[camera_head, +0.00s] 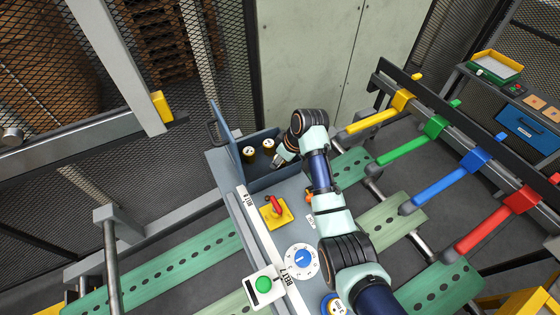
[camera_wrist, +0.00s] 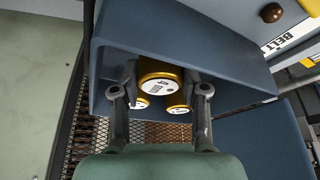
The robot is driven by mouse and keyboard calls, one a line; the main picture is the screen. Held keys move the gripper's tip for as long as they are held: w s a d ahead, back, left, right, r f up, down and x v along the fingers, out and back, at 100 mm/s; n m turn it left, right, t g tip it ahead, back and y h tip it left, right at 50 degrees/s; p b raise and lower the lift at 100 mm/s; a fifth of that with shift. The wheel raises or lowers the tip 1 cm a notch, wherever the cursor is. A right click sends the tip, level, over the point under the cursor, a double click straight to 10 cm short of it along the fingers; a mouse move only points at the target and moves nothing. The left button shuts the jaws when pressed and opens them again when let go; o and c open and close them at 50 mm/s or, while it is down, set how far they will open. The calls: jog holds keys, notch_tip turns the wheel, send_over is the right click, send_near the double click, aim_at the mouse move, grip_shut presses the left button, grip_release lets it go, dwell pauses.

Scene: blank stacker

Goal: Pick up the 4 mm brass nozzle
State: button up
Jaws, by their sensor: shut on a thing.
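My gripper (camera_head: 279,160) is at the right part of the open blue-grey box (camera_head: 238,150) at the far end of the console. In the wrist view my gripper (camera_wrist: 160,88) has its two fingers either side of a brass cylinder with a white label face (camera_wrist: 158,86), and is shut on it. I take it for a nozzle; its size marking is too small to read. Two more brass nozzles, a left one (camera_wrist: 142,103) and a right one (camera_wrist: 178,110), show partly behind it. In the head view two nozzles (camera_head: 249,151) (camera_head: 268,145) show in the box, left of my gripper.
The box walls stand close around my gripper. The console carries a red switch on a yellow plate (camera_head: 276,211), a blue-and-white dial (camera_head: 301,259) and a green button (camera_head: 263,285). Green perforated belts (camera_head: 165,268) lie left and right. Coloured levers (camera_head: 435,190) stand at right.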

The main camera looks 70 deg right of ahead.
notch_tip(320, 180, up, 20)
jog(key=p, duration=0.3)
jog(key=shift+f, duration=0.25)
